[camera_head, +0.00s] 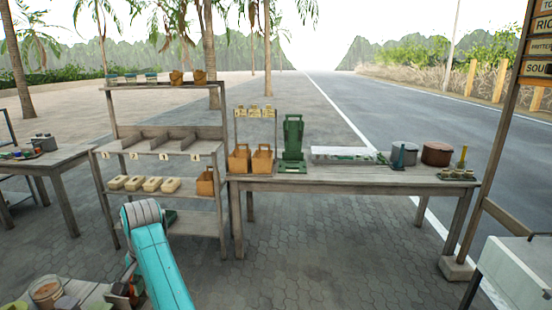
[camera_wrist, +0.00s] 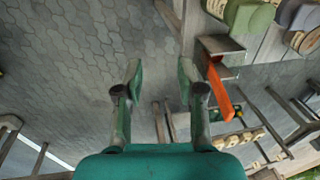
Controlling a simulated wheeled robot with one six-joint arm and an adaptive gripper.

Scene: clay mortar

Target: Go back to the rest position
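My gripper (camera_wrist: 160,78) is open in the wrist view, with its two green fingers apart. Nothing is between the fingers; grey paving shows behind them. In the head view my teal arm reaches down at the lower left, and my gripper cannot be made out clearly there. In the wrist view an orange strip-like piece (camera_wrist: 221,92) lies just right of the right finger, by a small wooden ledge. I cannot tell whether the finger touches it.
A low table with a round container (camera_head: 46,291) is at the lower left. A shelf rack (camera_head: 165,190) holds baskets and pale blocks. A long table (camera_head: 340,181) bears a green press (camera_head: 293,140) and pots. Open paving (camera_head: 310,260) lies in front.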

